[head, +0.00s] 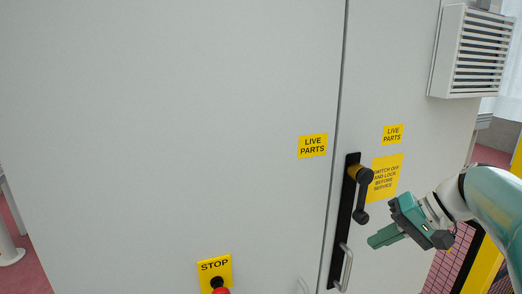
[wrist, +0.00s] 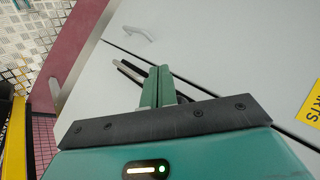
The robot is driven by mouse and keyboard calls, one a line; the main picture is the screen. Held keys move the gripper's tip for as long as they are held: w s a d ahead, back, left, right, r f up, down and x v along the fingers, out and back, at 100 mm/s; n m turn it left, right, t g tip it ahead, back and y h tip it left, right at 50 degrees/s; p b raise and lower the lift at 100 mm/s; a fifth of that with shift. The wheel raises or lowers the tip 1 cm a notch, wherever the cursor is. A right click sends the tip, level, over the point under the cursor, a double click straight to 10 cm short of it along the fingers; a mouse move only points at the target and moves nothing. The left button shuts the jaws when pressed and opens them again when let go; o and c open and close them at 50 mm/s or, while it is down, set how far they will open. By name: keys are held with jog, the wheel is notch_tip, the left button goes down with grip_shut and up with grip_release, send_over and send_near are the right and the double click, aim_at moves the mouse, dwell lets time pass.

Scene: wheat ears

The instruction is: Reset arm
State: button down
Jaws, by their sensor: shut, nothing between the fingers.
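My gripper (head: 374,243) is teal with a dark body and shows at the lower right of the head view, in front of the cabinet's right door. In the wrist view its two fingers (wrist: 157,72) lie together, shut with nothing between them. A black rotary handle (head: 363,192) on a black plate is on the cabinet, up and left of my gripper. A silver pull handle (head: 343,268) is below it. The fingers look apart from both handles in the head view. In the wrist view, parts of the handles are hidden behind the fingers.
A large grey cabinet (head: 180,120) fills most of the view, with yellow warning labels (head: 313,146) and a red stop button (head: 221,291) low on its front. A louvred vent (head: 480,52) juts out at the upper right. A yellow post (head: 487,262) and mesh fence stand at the right.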

jog(key=s+a+f+n+t+h, duration=0.1)
jog(key=s+a+f+h, duration=0.3)
jog(key=s, duration=0.3)
jog(key=s+a+f+n+t+h, duration=0.1)
jog(key=s+a+f+h, duration=0.2)
jog(key=s, duration=0.4)
jog(key=shift+s+a+f+h, duration=0.4)
jog(key=shift+a+f, duration=0.4)
jog(key=shift+a, duration=0.45)
